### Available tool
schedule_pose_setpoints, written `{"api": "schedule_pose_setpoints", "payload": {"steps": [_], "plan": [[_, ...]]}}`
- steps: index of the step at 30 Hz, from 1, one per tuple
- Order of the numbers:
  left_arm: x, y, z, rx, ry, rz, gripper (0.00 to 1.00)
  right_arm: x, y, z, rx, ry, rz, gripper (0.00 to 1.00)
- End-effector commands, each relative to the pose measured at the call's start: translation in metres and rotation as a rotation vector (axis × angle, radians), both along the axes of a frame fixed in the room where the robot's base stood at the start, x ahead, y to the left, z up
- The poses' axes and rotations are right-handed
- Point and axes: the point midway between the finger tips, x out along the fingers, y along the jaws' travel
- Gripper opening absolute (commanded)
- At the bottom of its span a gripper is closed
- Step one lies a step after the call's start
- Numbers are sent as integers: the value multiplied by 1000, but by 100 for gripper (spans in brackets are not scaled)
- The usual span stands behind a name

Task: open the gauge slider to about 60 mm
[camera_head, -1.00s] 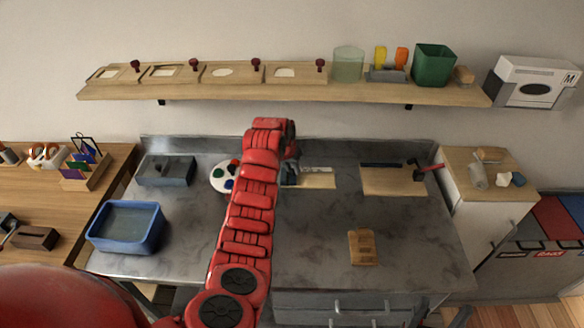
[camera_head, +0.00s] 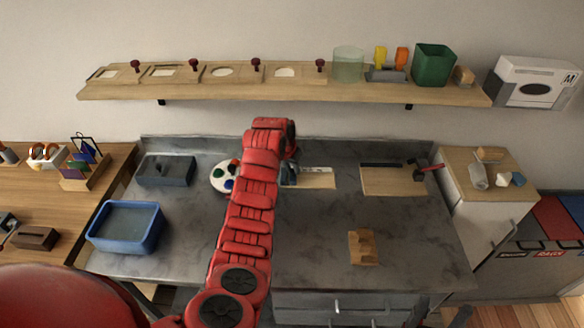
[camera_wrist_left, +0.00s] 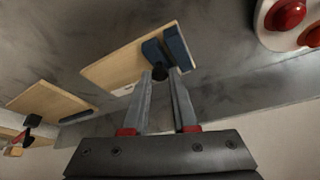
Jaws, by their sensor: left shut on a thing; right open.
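The gauge is a wooden board (camera_head: 318,182) with a pale scale strip (camera_head: 317,170) along its back edge, at the back middle of the grey worktop. In the left wrist view the board (camera_wrist_left: 122,64) carries two dark blue blocks close together at one end, the inner block (camera_wrist_left: 153,53) and the end block (camera_wrist_left: 177,48). My left gripper (camera_wrist_left: 160,76) is shut on a small dark round knob (camera_wrist_left: 160,73) beside the inner block. In the head view my red arm hides part of the gauge and most of the gripper (camera_head: 289,174). My right gripper is not in view.
Another board (camera_head: 393,183) with a dark bar and a red-handled tool lies to the right. A wooden block (camera_head: 362,248) stands nearer the front. A blue basin (camera_head: 127,228) is at left.

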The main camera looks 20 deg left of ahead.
Motion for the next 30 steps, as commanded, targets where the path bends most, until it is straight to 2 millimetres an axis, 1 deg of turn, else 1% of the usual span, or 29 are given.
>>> {"api": "schedule_pose_setpoints", "payload": {"steps": [15, 17, 24, 26, 30], "plan": [[1, -2, 0, 0, 0, 0, 0, 0, 0, -1, 0, 0, 0, 67], [2, -7, -1, -2, -1, -2, 0, 0, 0, -3, 0, 0, 0, 67], [13, -45, -2, -2, 0, -3, 0, 0, 0, -14, 0, 0, 0, 67], [14, -48, -1, 0, 1, -1, 0, 0, 0, -15, 0, 0, 0, 67], [14, -48, -1, 1, 2, 0, 0, 0, 0, -13, 0, 0, 0, 67]]}}
